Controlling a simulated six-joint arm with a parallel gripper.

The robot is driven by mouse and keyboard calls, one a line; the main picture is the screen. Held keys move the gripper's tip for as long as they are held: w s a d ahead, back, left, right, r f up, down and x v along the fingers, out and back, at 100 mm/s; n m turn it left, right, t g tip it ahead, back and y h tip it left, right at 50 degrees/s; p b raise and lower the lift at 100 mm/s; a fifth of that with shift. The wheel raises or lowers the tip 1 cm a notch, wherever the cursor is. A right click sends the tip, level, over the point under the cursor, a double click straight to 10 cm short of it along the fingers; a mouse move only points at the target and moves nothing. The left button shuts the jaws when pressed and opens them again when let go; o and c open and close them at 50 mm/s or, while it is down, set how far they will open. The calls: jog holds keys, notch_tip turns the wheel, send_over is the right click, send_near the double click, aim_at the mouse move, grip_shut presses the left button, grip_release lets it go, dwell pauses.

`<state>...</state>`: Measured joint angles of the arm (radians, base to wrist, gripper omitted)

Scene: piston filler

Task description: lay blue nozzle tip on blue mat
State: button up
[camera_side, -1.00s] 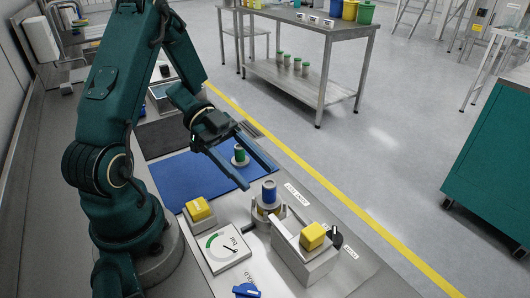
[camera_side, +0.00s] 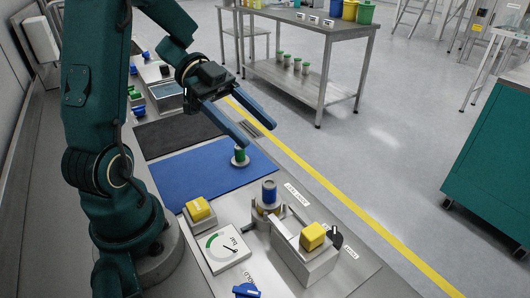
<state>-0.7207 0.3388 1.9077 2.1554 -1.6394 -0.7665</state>
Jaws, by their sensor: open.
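A blue cylindrical piece with a pale lower rim (camera_side: 269,190) stands upright in a metal holder (camera_side: 265,210) on the front plate; I cannot tell for sure that it is the blue nozzle tip. The blue mat (camera_side: 195,183) lies flat on the bench left of it. A green piece on a pale round base (camera_side: 240,155) stands at the mat's far right corner. My gripper (camera_side: 258,141) is open, with nothing between its fingers. In the picture its fingertips are above and just right of the green piece. I cannot tell their exact height.
A yellow block (camera_side: 199,209), a dial (camera_side: 227,250), a yellow-topped metal box (camera_side: 305,255) and a blue knob (camera_side: 246,290) crowd the front plate. A dark mat (camera_side: 178,133) and small blue and green parts (camera_side: 138,102) lie farther back. Most of the blue mat is clear.

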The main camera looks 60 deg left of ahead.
jog(key=w+a+r+n+t+y, duration=0.1)
jog(key=w+a+t+y, duration=0.2)
jog(key=w, duration=0.5)
jog(key=w+a+r+t+y, duration=0.1)
jog(key=w+t+y, duration=0.2)
jog(key=w+t, duration=0.35)
jog(key=w+a+r+n+y, duration=0.2)
jog(key=w+a+y, duration=0.1)
jog(key=w+y, duration=0.15)
jog(key=n+g+y, duration=0.2)
jog(key=n+g, duration=0.1)
jog(key=g, duration=1)
send_over(270, 183)
notch_tip(270, 183, down, 4)
jog(key=shift+w+a+f, duration=0.1)
jog(key=shift+f, duration=0.05)
jog(key=f, duration=0.4)
jog(key=shift+s+f, duration=0.1)
jog(key=shift+s, duration=0.1)
jog(key=shift+f, duration=2.95)
jog(key=shift+c, duration=0.3)
jog(key=shift+w, duration=0.1)
grip_shut()
